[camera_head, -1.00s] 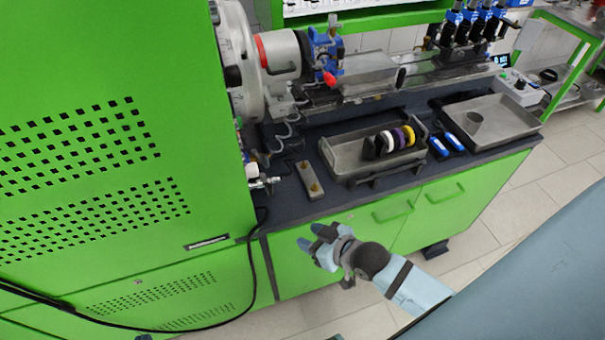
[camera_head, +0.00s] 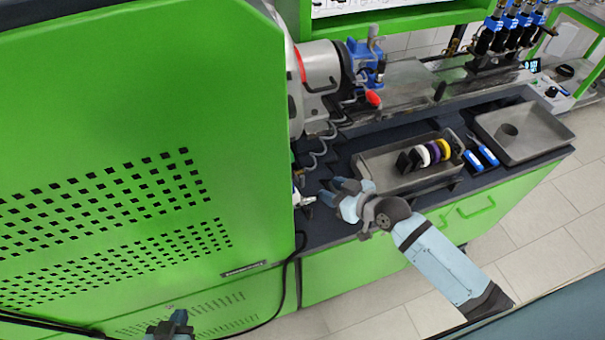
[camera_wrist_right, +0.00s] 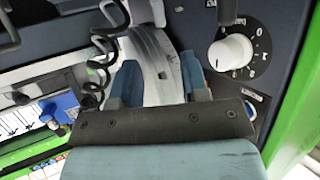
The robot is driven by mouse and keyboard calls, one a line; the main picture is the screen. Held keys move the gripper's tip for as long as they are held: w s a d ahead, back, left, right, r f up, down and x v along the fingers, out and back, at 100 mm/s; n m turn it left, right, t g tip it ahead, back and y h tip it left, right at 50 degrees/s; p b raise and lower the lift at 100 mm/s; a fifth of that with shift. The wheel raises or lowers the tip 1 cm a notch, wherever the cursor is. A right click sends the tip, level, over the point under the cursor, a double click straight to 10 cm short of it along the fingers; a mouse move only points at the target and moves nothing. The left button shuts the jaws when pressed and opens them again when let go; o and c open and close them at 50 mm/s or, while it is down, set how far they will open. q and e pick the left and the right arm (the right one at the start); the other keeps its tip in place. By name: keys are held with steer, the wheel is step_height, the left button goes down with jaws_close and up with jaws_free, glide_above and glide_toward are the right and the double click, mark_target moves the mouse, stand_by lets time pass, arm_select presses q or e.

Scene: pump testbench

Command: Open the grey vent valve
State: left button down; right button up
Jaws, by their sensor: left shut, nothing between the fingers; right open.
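A small pale metallic fitting (camera_head: 303,198) sticks out beside the green cabinet's edge in the head view. I cannot tell whether it is the grey vent valve. My right gripper (camera_head: 335,190) is open over the bench's front-left part, just right of this fitting and apparently apart from it. In the right wrist view the blue fingers (camera_wrist_right: 160,78) stand apart, with a curved grey part visible between and beyond them. I cannot tell its depth. My left gripper (camera_head: 172,326) is shut and empty at the bottom edge of the head view, in front of the green cabinet.
The large green cabinet (camera_head: 130,90) bounds the left side. A tray (camera_head: 385,182) with coloured rings and an emptier tray (camera_head: 540,145) lie to the right. A white dial knob (camera_wrist_right: 232,52) shows in the wrist view. A black cable (camera_head: 288,275) hangs in front.

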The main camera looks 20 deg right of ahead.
mark_target(302, 176)
steer(key=p+x, duration=0.1)
steer(key=x, duration=1)
steer(key=shift+w+f, duration=0.1)
